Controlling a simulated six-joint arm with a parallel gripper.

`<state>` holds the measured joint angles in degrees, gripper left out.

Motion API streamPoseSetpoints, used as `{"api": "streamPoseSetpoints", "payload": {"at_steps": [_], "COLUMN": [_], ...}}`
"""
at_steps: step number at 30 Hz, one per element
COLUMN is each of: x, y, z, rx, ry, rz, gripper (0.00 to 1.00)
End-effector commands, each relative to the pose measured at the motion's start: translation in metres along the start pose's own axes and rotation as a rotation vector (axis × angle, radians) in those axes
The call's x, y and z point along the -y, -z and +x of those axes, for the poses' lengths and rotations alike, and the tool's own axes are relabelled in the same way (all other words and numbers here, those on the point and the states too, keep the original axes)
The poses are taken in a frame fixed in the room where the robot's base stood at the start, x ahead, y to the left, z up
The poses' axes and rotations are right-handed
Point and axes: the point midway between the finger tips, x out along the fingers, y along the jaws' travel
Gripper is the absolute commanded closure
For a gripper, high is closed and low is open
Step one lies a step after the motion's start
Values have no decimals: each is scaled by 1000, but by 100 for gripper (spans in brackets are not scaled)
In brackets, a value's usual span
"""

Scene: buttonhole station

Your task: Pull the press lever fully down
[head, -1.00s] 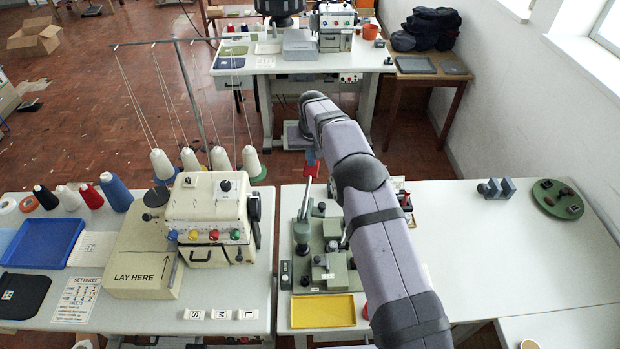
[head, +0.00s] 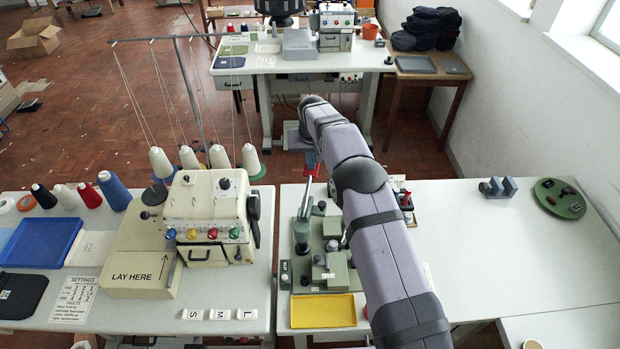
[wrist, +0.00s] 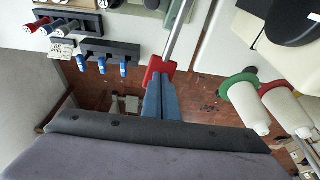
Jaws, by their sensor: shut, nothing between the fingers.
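My arm hides part of the press's right side.
The beige machine (head: 207,215) and several thread cones (head: 250,160) stand left of the press. A yellow tray (head: 323,311) lies in front of it. Dark racks of small tools (wrist: 110,52) show in the wrist view. The right tabletop (head: 470,240) is mostly clear.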

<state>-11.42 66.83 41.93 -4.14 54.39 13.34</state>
Motion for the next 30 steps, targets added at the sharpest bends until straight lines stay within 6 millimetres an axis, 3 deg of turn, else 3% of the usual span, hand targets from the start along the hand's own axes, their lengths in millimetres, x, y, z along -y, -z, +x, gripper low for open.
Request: {"api": "streamPoseSetpoints", "payload": {"at_steps": [30], "x": [0], "y": [-16], "z": [47], "rx": [6], "ry": [-1], "rz": [0], "gripper": [100]}}
